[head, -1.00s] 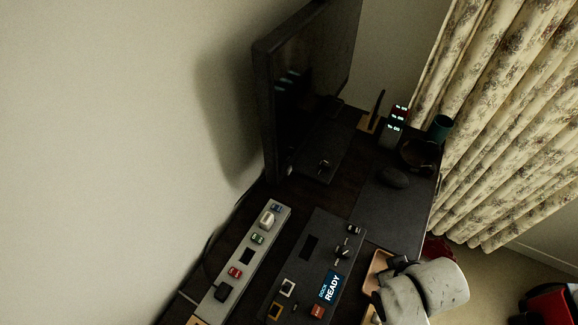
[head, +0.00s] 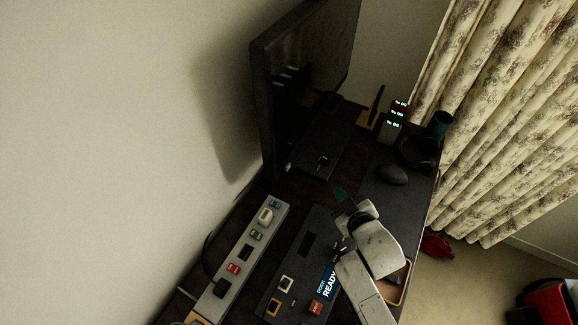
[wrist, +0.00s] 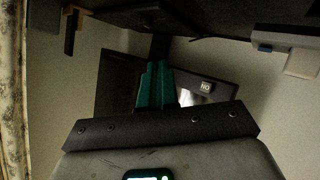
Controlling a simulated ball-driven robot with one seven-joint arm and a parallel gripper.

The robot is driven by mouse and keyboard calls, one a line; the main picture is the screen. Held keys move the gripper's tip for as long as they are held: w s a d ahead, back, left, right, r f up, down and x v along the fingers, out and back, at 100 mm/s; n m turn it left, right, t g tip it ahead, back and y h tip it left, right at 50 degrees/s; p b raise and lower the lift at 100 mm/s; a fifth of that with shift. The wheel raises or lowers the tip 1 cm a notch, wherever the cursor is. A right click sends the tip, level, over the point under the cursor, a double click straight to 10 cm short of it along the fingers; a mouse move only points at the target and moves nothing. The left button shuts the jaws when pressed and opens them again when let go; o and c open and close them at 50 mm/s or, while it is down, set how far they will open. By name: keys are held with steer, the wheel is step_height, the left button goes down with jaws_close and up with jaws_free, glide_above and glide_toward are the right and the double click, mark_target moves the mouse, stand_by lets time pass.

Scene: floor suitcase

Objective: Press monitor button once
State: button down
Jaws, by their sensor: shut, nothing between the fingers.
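The black monitor (head: 310,85) stands at the back of the desk by the wall, its dark screen seen at a slant. A small pale spot at its lower near corner (head: 287,167) may be the button; it is too small to tell. In the wrist view, the picture is upside down and a dark panel (wrist: 115,80), likely the monitor, lies behind the fingers. The fingers also show in the wrist view (wrist: 156,72).
A grey power strip (head: 245,250) and a black dock panel (head: 295,275) with a lit READY sign lie at the near left. Curtains (head: 510,120) hang beyond.

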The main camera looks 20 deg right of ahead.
mark_target(288, 167)
steer(key=shift+w+a+r+n+t+y, duration=0.3)
steer(key=shift+w+a+t, duration=0.1)
steer(key=shift+w+a, duration=0.15)
steer(key=shift+w+a+r+n+t+y, duration=0.2)
steer(key=shift+w+a+r+n+t, duration=0.1)
steer(key=shift+w+a+t, duration=0.2)
steer(key=shift+w, duration=0.1)
steer(key=w+a+b, duration=0.6)
steer(key=shift+b, duration=0.3)
steer(key=shift+w+a, duration=0.2)
stand_by(1.6)
steer(key=shift+w+a+b, duration=0.15)
steer(key=shift+b, duration=0.15)
